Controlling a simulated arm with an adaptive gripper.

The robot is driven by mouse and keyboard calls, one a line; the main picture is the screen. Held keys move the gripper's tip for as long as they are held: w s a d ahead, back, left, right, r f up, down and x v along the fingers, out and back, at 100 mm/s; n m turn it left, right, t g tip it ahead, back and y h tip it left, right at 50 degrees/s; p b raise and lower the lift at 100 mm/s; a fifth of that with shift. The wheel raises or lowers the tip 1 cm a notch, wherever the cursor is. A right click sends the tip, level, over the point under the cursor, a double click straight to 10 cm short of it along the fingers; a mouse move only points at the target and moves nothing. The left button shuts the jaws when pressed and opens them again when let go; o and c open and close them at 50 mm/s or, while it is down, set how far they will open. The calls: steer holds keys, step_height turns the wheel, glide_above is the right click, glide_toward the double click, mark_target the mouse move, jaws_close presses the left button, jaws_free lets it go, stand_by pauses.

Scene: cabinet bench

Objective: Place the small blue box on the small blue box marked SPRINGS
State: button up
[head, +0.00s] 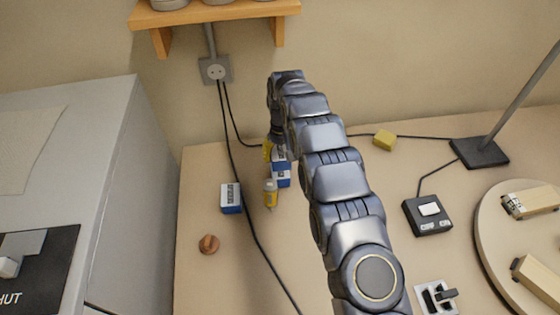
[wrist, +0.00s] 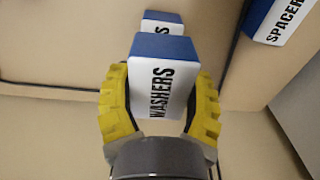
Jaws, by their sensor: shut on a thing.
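My gripper (wrist: 160,112) is shut on a small blue and white box marked WASHERS (wrist: 165,78), with a yellow finger on each side. In the head view the held box (head: 279,155) is partly hidden by my arm. Another small blue and white box (head: 281,178) is on the bench right below or in front of it. In the wrist view this second box (wrist: 162,20) shows beyond the held one; only a final S of its label is visible. I cannot tell whether the two boxes touch.
A blue and white box marked SPACER, its end cut off (wrist: 283,18), stands to the left in the head view (head: 231,198). A yellow bottle (head: 270,193) stands close in front of the second box. A black cable (head: 243,215) runs between them. A wooden knob (head: 209,244) lies nearer.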

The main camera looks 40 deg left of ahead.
mark_target(280, 148)
steer(key=shift+w+a+f, duration=0.15)
steer(key=shift+w+f, duration=0.05)
steer(key=shift+f, duration=1.6)
steer(key=o, duration=1.1)
steer(key=shift+f, duration=0.1)
steer(key=shift+o, duration=0.2)
step_height(280, 148, up, 12)
steer(key=shift+r, duration=0.1)
